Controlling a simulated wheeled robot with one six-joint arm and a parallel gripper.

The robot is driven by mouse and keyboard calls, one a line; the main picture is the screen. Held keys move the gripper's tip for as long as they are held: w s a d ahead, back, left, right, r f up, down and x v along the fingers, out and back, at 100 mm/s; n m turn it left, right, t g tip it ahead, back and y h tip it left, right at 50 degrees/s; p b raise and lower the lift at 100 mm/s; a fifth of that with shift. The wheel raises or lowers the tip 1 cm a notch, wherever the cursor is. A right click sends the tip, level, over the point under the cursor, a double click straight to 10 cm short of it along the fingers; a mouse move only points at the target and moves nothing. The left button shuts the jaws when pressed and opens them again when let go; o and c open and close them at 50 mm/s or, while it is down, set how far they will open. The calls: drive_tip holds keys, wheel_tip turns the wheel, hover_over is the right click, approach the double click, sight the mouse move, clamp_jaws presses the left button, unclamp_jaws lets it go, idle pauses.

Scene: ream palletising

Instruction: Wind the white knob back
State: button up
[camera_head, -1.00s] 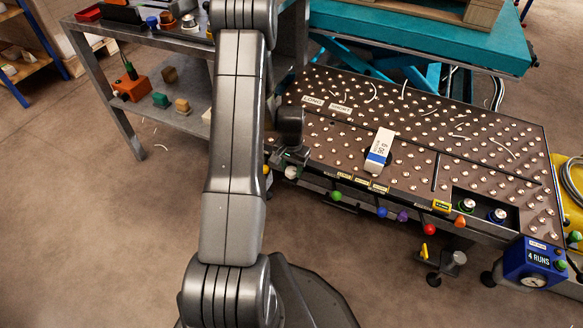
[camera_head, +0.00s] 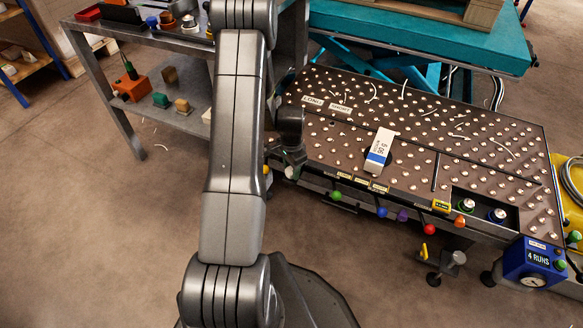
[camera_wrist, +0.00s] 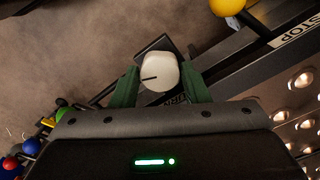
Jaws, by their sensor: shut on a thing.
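The white knob (camera_wrist: 159,72) shows in the wrist view, with a dark line on its face pointing left. It sits on a dark bracket at the edge of the ball table. My gripper (camera_wrist: 158,88) has its green fingers on either side of the knob and is shut on it. In the head view my gripper (camera_head: 294,160) is at the table's front left edge, and only a small part of the white knob (camera_head: 290,172) shows below it.
A blue and white ream block (camera_head: 380,152) lies on the ball table (camera_head: 470,150). Several coloured knobs, including a green one (camera_head: 336,196) and a red one (camera_head: 429,229), line the front edge. A yellow knob (camera_wrist: 227,5) and a STOP label (camera_wrist: 297,29) are near my gripper. A grey shelf (camera_head: 125,105) stands left.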

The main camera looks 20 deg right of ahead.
drive_tip(key=o, duration=1)
drive_tip(key=shift+w, duration=0.1)
